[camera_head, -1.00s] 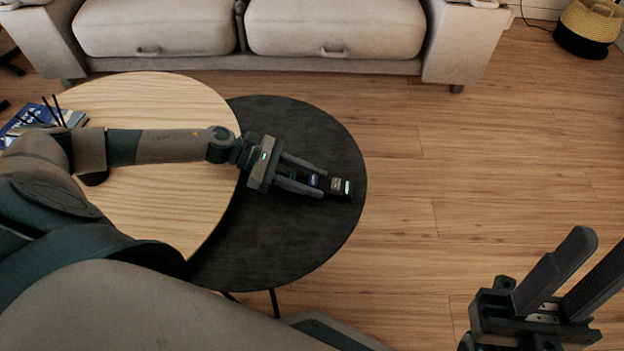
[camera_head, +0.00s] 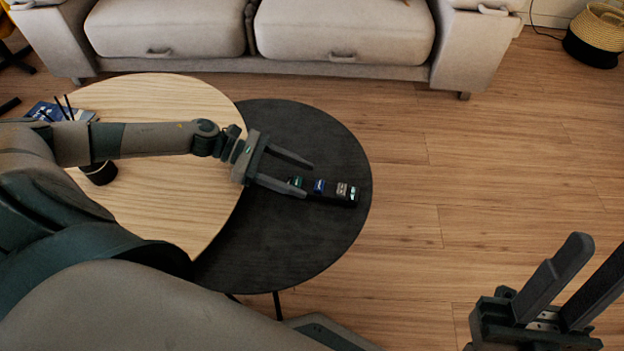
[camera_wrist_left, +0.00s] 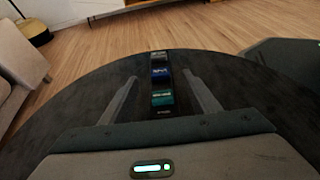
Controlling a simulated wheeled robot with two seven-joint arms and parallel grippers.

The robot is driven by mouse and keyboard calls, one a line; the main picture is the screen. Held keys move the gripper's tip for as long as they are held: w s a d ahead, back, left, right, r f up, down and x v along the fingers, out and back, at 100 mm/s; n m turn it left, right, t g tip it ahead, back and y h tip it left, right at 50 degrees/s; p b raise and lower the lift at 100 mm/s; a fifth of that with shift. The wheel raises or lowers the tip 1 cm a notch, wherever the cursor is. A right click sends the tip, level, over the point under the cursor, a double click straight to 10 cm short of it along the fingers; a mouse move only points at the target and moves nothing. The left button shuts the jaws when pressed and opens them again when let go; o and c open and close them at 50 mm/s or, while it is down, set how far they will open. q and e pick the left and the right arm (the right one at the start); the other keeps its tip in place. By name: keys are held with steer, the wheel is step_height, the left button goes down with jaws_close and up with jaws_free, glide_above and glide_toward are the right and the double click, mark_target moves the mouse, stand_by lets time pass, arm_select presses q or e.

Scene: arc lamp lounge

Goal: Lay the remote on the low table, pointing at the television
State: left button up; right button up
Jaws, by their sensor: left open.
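The remote (camera_head: 340,191) is a slim black bar with coloured, lit-looking button blocks. It lies on the dark round low table (camera_head: 290,240), its long side running left to right, one end near the table's right edge. My left gripper (camera_head: 309,180) is open, with its fingers pointing right over the left part of the remote. In the left wrist view the remote (camera_wrist_left: 160,72) runs away from the gripper, between the two spread fingers. Contact with the fingers cannot be told. My right gripper (camera_head: 598,247) is open and empty over the floor at lower right. No television is in view.
A pale wooden low table (camera_head: 160,100) overlaps the dark one at left, carrying a dark pot with sticks (camera_head: 98,172) and a blue book (camera_head: 45,110). A beige sofa (camera_head: 340,30) stands behind. In the wrist view a white cabinet (camera_wrist_left: 75,8) stands beyond the open floor.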

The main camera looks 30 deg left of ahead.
arm_select(q)
steer(key=shift+v, duration=3.2)
